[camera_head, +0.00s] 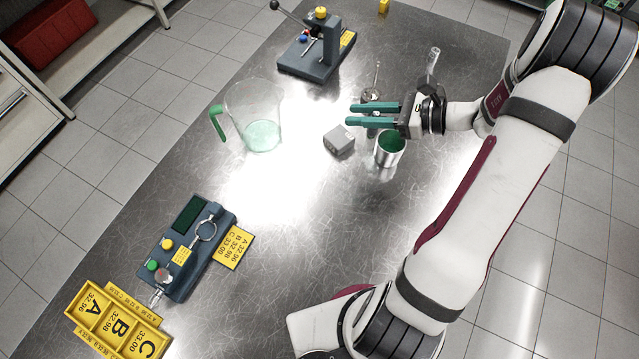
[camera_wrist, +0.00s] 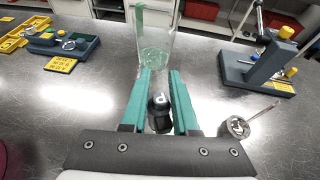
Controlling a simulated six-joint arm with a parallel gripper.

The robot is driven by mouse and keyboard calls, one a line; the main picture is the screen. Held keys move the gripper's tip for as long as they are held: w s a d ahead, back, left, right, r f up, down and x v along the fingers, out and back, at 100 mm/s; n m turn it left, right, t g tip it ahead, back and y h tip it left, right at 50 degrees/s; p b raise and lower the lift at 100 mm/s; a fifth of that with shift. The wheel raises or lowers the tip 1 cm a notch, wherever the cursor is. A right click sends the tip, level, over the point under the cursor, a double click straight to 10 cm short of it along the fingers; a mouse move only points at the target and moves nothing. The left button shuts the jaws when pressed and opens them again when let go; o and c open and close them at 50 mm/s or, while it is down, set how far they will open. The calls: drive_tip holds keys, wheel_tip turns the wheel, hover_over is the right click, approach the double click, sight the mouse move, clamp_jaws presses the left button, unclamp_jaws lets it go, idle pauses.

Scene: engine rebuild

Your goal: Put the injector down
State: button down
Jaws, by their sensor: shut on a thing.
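My gripper (camera_head: 372,114) reaches in from the right over the table, its two teal fingers pointing left. It also shows in the wrist view (camera_wrist: 160,85). It is shut on a small dark part with a pale top, which I take to be the injector (camera_wrist: 158,103), held between the fingers. In the head view the fingers mostly cover it, with a dark bit showing below them. Whether its lower end touches anything cannot be told.
A metal cup with green inside (camera_head: 389,150) and a grey block (camera_head: 339,141) stand close to my gripper. A small metal cup with a rod (camera_wrist: 236,127), a clear jug (camera_head: 258,120), a press stand (camera_head: 312,55) and a gauge unit (camera_head: 190,250) are around. The table's middle is clear.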

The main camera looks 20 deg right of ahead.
drive_tip(key=s+a+n+g+y, duration=0.2)
drive_tip(key=s+a+n+g, duration=0.2)
drive_tip(key=s, duration=0.6)
drive_tip(key=shift+w+a+f, duration=0.8)
drive_tip(key=shift+a+f, duration=0.75)
drive_tip(key=shift+f, duration=0.15)
drive_tip(key=shift+w+a+f, duration=0.85)
drive_tip(key=shift+a+f, duration=0.65)
drive_tip(key=shift+f, duration=0.2)
drive_tip(key=shift+w+a+f, duration=0.8)
drive_tip(key=shift+a+f, duration=0.75)
drive_tip(key=shift+f, duration=0.15)
drive_tip(key=shift+f, duration=0.1)
drive_tip(key=c, duration=0.7)
unclamp_jaws()
